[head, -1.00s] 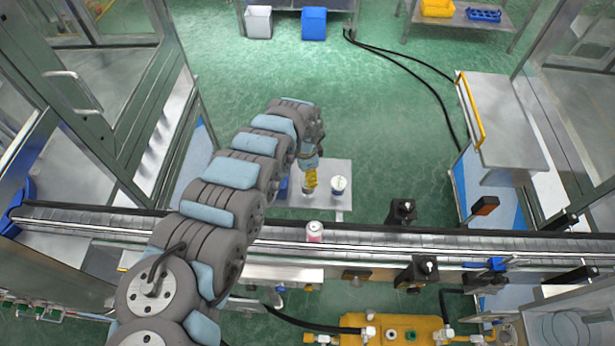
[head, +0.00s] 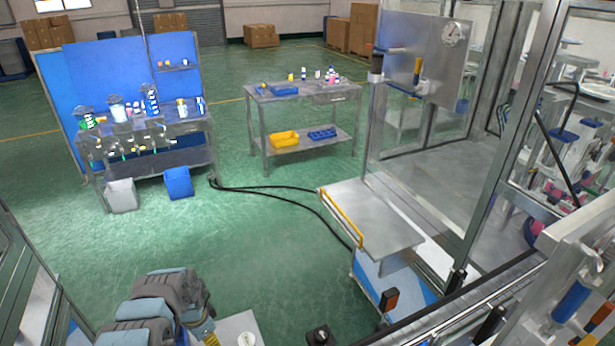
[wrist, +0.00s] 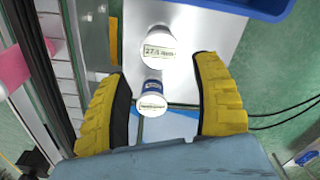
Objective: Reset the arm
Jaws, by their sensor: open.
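My gripper (wrist: 163,105) is open in the wrist view, its two yellow fingers spread wide with nothing touching them. A white-topped can with a blue body (wrist: 151,88) stands below, between the fingers in the picture but apart from both. A second white container (wrist: 157,45) with dark print on its top stands just beyond it on a pale metal plate (wrist: 203,35). In the head view only a bit of a yellow finger (head: 209,337) shows at the bottom edge, beside the plate (head: 235,322) and a white can top (head: 246,339).
In the head view a steel cart (head: 375,215) with a yellow handle stands right of the plate. A workbench (head: 150,130) and a table (head: 300,95) stand behind. A blue bin (wrist: 250,8) shows in the wrist view.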

